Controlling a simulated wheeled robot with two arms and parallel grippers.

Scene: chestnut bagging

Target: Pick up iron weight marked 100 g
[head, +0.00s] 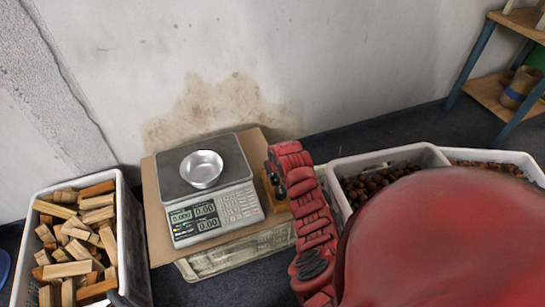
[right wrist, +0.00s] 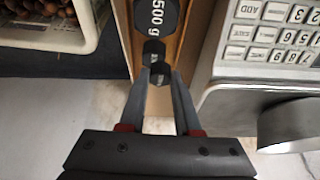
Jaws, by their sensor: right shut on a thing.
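My right gripper (right wrist: 162,76) reaches over a wooden weight holder (right wrist: 177,45), and its fingers are shut on a small dark iron weight (right wrist: 159,78). No marking on this weight is readable. Just beyond it in the same row stands another small dark weight (right wrist: 153,50). Past that is a larger black weight (right wrist: 158,17) marked "500 g". In the head view my right gripper is mostly hidden behind my red arm, beside the scale; the wooden holder (head: 277,236) shows below it. My left gripper is not in view.
A digital scale (head: 211,205) with a metal bowl (head: 202,168) stands close left of my right arm. A crate of wood blocks (head: 130,228) is at the left. A crate of chestnuts (head: 436,153) is at the right. The wall is close behind.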

